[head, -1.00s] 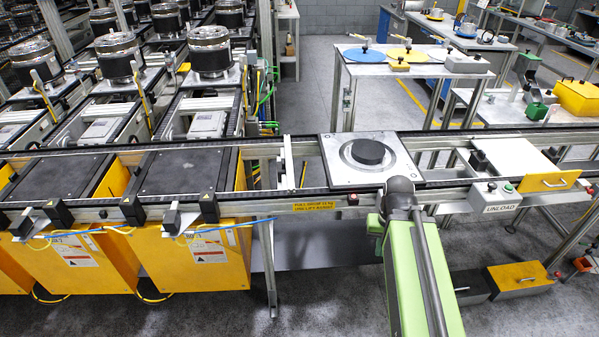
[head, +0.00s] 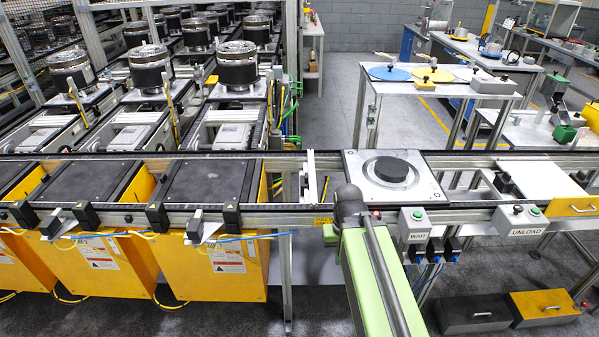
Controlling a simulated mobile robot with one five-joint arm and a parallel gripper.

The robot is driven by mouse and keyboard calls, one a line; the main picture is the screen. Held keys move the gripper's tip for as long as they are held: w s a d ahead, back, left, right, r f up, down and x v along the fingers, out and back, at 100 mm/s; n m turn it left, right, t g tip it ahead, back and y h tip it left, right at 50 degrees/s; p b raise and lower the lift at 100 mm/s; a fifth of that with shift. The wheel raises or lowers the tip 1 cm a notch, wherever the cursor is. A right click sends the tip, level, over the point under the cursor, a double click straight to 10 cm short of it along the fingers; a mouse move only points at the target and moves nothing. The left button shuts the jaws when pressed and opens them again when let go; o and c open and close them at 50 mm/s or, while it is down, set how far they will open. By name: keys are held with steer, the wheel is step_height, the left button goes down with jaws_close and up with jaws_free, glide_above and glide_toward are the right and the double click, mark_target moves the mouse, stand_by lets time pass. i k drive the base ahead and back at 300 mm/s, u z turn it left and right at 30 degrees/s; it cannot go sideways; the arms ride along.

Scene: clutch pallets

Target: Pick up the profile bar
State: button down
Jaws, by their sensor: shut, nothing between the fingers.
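A pale narrow bar (head: 312,177) lies across the conveyor rails, just left of the pallet with the black disc; it may be the profile bar, but I cannot tell for sure. My green arm link (head: 372,285) and its dark joint (head: 350,203) stand in front of the conveyor, to the right of and nearer than this bar. My gripper does not show, so its place relative to the bar cannot be seen. Nothing is visibly held.
The conveyor's front rail (head: 470,214) runs across the view. A grey pallet (head: 425,192) bears a black disc (head: 392,170). WAIT (head: 416,222) and UNLOAD (head: 520,222) button boxes stick out in front. Yellow cabinets (head: 225,262) stand at left. Low boxes (head: 475,314) sit on the floor at right.

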mark_target(313, 192)
steer(key=u, duration=0.05)
steer(key=i, duration=1.4)
steer(key=z, duration=0.05)
steer(key=k, duration=0.6)
steer(key=u, duration=2.65)
steer(key=k, duration=0.55)
steer(key=z, duration=1.3)
steer(key=i, duration=0.35)
steer(key=u, duration=0.25)
